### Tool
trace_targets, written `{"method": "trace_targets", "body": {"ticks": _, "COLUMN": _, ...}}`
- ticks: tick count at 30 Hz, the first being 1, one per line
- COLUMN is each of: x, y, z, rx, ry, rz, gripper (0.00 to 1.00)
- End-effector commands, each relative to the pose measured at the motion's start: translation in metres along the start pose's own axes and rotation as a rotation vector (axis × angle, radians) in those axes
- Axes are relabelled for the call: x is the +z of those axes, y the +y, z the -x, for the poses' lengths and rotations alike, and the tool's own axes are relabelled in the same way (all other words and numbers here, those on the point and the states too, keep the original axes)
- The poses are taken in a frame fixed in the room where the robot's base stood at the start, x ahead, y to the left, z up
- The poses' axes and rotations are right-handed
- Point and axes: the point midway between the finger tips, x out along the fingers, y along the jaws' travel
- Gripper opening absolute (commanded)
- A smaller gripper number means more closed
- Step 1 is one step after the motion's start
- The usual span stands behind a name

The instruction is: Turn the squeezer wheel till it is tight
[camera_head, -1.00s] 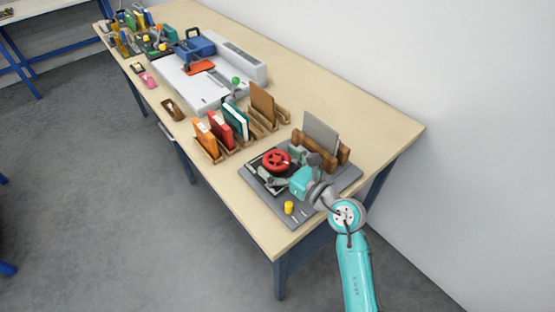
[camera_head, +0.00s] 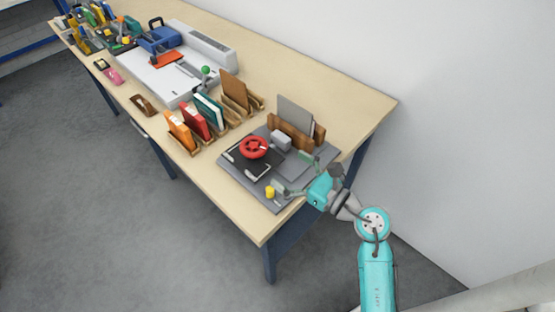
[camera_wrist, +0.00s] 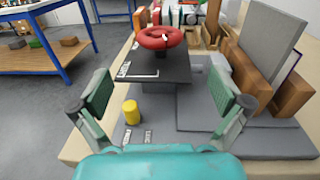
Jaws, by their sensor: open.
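The red squeezer wheel (camera_head: 254,147) sits on top of a black plate (camera_head: 249,164) on a grey base (camera_head: 268,199) near the table's right end. In the wrist view the wheel (camera_wrist: 160,38) is ahead of my gripper, a little above the middle, with a dark post under it. My gripper (camera_head: 293,174) is open and empty, to the right of the wheel and apart from it. Its two green-padded fingers (camera_wrist: 163,97) stand wide apart in the wrist view, with the black plate ahead between them.
A wooden holder (camera_head: 296,131) with a grey board (camera_head: 295,112) stands behind the wheel. Books in wooden racks (camera_head: 216,122) and a white machine (camera_head: 180,75) stand further left. Bare tabletop lies behind.

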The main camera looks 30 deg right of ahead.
Motion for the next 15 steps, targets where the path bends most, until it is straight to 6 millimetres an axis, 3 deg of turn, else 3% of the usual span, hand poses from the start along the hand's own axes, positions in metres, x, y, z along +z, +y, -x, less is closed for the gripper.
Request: {"method": "trace_targets", "body": {"ticks": 15, "x": 0.0011, "y": -0.0019, "z": 0.0048, "rx": 0.009, "ry": -0.002, "rz": 0.001, "gripper": 1.00}}
